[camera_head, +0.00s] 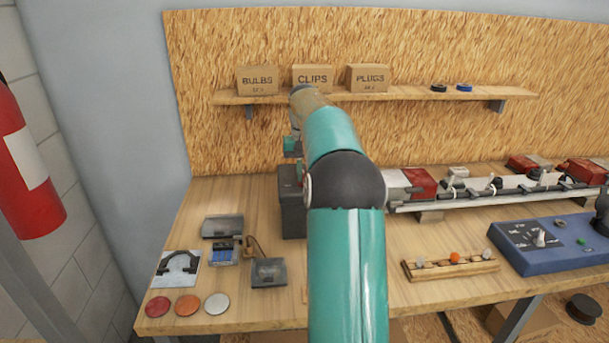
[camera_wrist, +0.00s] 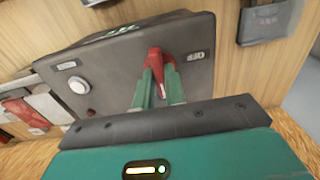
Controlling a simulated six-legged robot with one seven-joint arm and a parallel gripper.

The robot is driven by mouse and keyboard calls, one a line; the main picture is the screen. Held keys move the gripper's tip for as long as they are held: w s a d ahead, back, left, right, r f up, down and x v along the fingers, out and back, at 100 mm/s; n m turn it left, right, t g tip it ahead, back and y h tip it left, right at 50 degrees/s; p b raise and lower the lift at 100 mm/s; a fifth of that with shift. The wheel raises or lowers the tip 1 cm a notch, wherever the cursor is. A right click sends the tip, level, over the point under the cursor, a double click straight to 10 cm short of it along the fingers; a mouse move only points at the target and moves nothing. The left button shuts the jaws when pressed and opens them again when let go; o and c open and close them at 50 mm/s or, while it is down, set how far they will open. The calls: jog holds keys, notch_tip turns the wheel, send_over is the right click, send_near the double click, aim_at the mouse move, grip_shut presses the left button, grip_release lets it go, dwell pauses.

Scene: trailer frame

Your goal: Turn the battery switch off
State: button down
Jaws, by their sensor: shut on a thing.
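The battery switch is a red handle (camera_wrist: 155,60) on a dark grey box (camera_wrist: 110,85) in the wrist view. A white label that seems to read OFF, turned over in the picture, is beside the handle on the right. Another small label and a round silver button are to the left. My gripper (camera_wrist: 160,82) has its green fingers on both sides of the red handle and is shut on it. In the head view the box (camera_head: 291,215) stands on the bench, partly behind my teal arm; the handle is hidden there.
A shelf (camera_head: 420,94) with cardboard boxes hangs above the bench. A rail with red and white parts (camera_head: 420,182) and a blue control panel (camera_head: 545,245) are on the right. Small devices (camera_head: 268,272) and coloured discs (camera_head: 187,305) lie at left.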

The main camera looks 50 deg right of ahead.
jog(key=n, duration=0.4)
jog(key=shift+r+n, duration=0.1)
jog(key=shift+n, duration=0.3)
jog(key=n, duration=0.4)
jog(key=shift+n, duration=0.8)
